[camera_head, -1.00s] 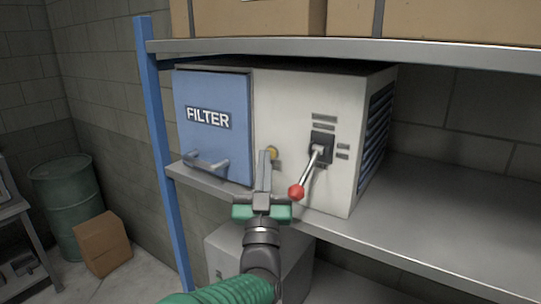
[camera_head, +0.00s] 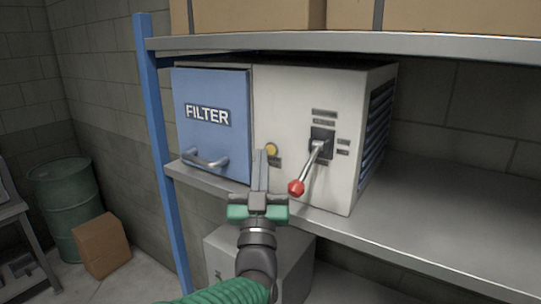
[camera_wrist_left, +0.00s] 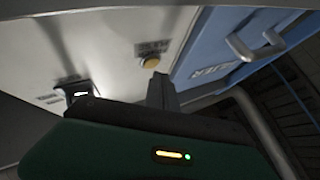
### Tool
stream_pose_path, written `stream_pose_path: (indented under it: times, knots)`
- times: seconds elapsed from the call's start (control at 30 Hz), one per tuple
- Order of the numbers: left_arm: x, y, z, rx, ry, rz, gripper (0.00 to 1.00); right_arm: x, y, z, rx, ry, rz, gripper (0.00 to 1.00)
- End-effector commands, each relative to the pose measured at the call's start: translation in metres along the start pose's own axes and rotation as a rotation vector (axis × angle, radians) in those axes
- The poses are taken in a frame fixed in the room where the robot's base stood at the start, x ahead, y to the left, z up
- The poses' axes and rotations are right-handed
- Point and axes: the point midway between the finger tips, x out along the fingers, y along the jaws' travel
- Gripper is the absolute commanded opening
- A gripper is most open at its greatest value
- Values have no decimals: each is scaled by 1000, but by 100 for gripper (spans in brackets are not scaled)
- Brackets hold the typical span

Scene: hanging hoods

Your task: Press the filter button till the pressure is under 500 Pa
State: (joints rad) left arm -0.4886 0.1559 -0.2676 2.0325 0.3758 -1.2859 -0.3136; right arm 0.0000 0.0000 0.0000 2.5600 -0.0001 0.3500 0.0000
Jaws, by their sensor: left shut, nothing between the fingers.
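The filter unit (camera_head: 297,105) is a cream box on a metal shelf, with a blue door (camera_head: 211,140) marked FILTER on its left side. A round yellow button (camera_head: 271,150) sits on the cream panel just right of the door, and it also shows in the left wrist view (camera_wrist_left: 149,61). My left gripper (camera_head: 261,154) is shut and empty. Its fingertips are just left of and slightly below the button; I cannot tell whether they touch the panel. No pressure readout is legible in these views. My right gripper is not in view.
A lever with a red knob (camera_head: 296,188) juts out right of the button. The lower shelf (camera_head: 440,215) is bare to the right. Cardboard boxes (camera_head: 440,18) rest on the shelf above. A blue post (camera_head: 158,150) stands at the left.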

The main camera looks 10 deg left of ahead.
Motion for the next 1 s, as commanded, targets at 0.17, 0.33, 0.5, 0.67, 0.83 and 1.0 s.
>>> stream_pose_path:
  times: [0.17,0.33,0.5,0.67,0.83,1.0]
  knots:
    - [0,0,0,0,0,0,0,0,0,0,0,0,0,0]
    - [-4,-3,-2,-1,1,-1,0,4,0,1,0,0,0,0]
    - [-17,-12,-11,-3,1,-1,0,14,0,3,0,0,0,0]
    - [-28,-20,-19,-1,2,-1,0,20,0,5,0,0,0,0]
    - [-35,-25,-25,0,0,0,0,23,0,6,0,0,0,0]
    - [-34,-25,-25,0,-1,0,0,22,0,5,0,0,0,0]
